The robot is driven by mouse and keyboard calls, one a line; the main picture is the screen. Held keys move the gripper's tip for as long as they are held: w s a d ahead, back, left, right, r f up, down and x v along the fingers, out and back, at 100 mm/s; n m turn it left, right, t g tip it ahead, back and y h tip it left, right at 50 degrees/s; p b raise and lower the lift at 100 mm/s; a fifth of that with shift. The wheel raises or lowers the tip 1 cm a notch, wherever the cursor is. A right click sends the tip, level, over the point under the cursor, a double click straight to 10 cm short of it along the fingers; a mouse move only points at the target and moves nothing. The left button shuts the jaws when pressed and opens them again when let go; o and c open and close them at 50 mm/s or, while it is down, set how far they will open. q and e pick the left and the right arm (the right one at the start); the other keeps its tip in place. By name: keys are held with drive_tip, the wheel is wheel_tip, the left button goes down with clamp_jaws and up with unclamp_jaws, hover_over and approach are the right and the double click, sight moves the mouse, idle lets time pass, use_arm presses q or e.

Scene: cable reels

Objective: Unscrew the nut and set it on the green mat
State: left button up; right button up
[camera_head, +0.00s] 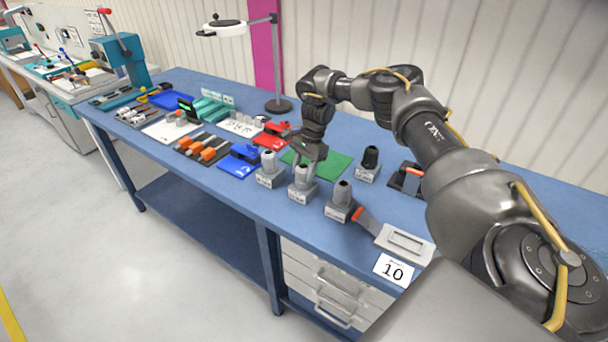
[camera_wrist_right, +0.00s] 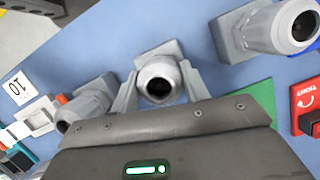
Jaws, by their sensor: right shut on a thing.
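My right gripper (camera_head: 304,164) reaches down over the middle one of three grey cable glands in the front row. In the right wrist view its two fingers (camera_wrist_right: 160,88) stand on either side of the grey nut (camera_wrist_right: 158,72) at the top of that gland, shut on it. A dark round opening shows in the nut. The gland's block (camera_head: 302,195) stands on the blue bench. The green mat (camera_head: 334,168) lies just behind, partly hidden by my gripper; a strip of it also shows in the right wrist view (camera_wrist_right: 263,96). My left gripper is not in view.
Grey glands stand close on the left (camera_head: 269,172) and right (camera_head: 341,200) of the held one. A dark-topped gland (camera_head: 369,160) is right of the mat. Blue (camera_head: 240,163) and red (camera_head: 270,141) pads lie to the left. A lamp (camera_head: 278,104) stands at the back.

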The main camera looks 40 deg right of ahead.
drive_tip(key=shift+f+n, duration=0.1)
drive_tip(key=shift+n, duration=0.2)
drive_tip(key=shift+r+p, duration=0.35)
drive_tip(key=shift+p, duration=0.3)
drive_tip(key=shift+f+n+g+p, duration=0.25)
drive_tip(key=shift+n+g+p, duration=0.1)
drive_tip(key=shift+n, duration=0.25)
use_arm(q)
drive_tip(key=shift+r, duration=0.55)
use_arm(e)
drive_tip(key=o, duration=1)
drive_tip(key=shift+f, duration=0.1)
drive_tip(key=shift+c, duration=0.2)
